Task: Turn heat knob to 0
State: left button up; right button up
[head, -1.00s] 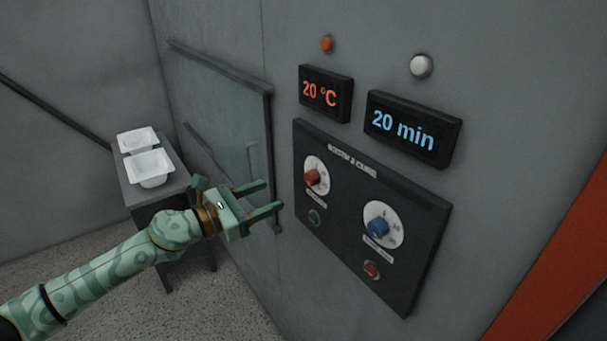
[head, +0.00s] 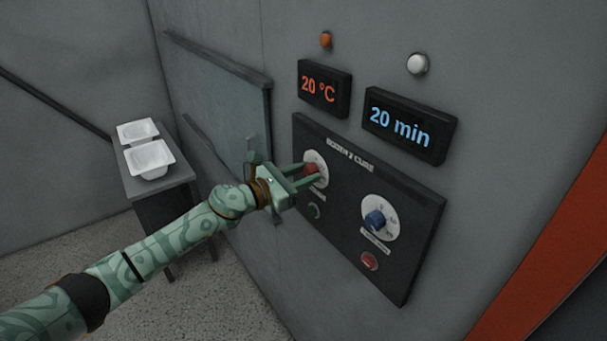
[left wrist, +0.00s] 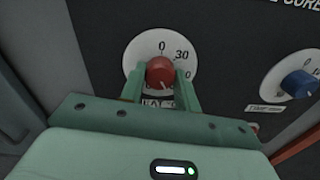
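The red heat knob (head: 311,169) sits on a white dial on the dark control panel (head: 340,220). In the left wrist view a small gap seems to show beside the knob; contact is unclear. The temperature display (head: 324,88) reads 20 °C. My right gripper is not in view.
A blue time knob (head: 375,220) is to the right, with a red button (head: 369,261) below it. The time display (head: 410,124) reads 20 min. A sliding door (head: 222,110) is left of the panel. White shells (head: 150,160) stand on a grey stand behind my arm.

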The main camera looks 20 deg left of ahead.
pick_arm(q)
jog(key=shift+c, duration=0.6)
